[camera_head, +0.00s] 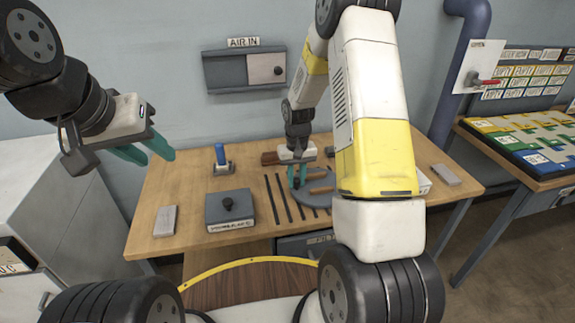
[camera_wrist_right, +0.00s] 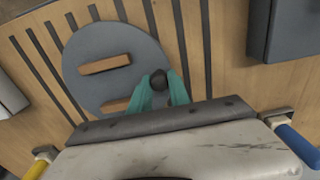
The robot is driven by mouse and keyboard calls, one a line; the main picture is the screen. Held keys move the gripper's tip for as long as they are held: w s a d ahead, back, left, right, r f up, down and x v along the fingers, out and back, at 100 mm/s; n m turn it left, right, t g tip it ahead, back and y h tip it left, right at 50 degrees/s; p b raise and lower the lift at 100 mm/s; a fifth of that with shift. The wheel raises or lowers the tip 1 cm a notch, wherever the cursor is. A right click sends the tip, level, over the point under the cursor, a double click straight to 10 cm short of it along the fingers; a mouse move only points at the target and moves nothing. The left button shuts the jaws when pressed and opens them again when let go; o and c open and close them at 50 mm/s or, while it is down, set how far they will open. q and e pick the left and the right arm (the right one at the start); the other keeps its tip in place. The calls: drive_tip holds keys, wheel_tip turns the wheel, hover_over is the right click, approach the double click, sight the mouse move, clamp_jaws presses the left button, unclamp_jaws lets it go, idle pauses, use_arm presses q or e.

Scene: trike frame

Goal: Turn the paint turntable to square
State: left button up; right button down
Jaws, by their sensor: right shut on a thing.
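The paint turntable is a round grey disc (camera_wrist_right: 90,75) on the wooden table, also partly visible in the head view (camera_head: 322,202). Two wooden bars lie on it: one (camera_wrist_right: 104,64) near its middle, another (camera_wrist_right: 115,105) nearer my gripper. They sit at an angle to the dark strips in the tabletop. A dark round knob (camera_wrist_right: 158,79) stands near the disc's edge. My right gripper (camera_wrist_right: 160,88) has its teal fingers closed around this knob; it shows in the head view (camera_head: 297,182). My left gripper (camera_head: 159,158) is open and empty, above the table's left side.
A grey box with a black knob (camera_head: 229,206) and a blue-handled item (camera_head: 220,155) stand left of the strips. A grey block (camera_head: 165,220) lies at the left edge. The AIR IN panel (camera_head: 232,72) hangs behind. A tray of coloured cards (camera_head: 525,135) is far right.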

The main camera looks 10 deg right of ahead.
sight(325, 201)
drive_tip(key=shift+s, duration=0.1)
drive_tip(key=n, duration=0.1)
drive_tip(key=s+n, duration=0.1)
drive_tip(key=shift+s+d+n, duration=0.15)
drive_tip(key=shift+s+n, duration=0.15)
drive_tip(key=shift+n, duration=0.1)
drive_tip(key=s+n, duration=0.1)
drive_tip(key=n, duration=0.1)
drive_tip(key=shift+s+d+n, duration=0.3)
drive_tip(key=shift+s+n, duration=0.05)
drive_tip(key=shift+n, duration=0.05)
drive_tip(key=s+d+n, duration=0.1)
drive_tip(key=n, duration=0.1)
drive_tip(key=s+d+n, duration=0.1)
drive_tip(key=n, duration=0.1)
drive_tip(key=shift+s, duration=0.1)
drive_tip(key=d+n, duration=0.1)
drive_tip(key=n, duration=0.1)
drive_tip(key=s+d+n, duration=0.1)
drive_tip(key=n, duration=0.1)
drive_tip(key=shift+s, duration=0.15)
drive_tip(key=shift+s+d+n, duration=0.1)
drive_tip(key=shift+d+n, duration=0.55)
drive_tip(key=shift+n, duration=0.4)
drive_tip(key=shift+s+d+n, duration=0.1)
drive_tip(key=shift+d+n, duration=0.5)
drive_tip(key=shift+n, duration=0.45)
drive_tip(key=c, duration=1.2)
unclamp_jaws()
drive_tip(key=shift+c, duration=0.2)
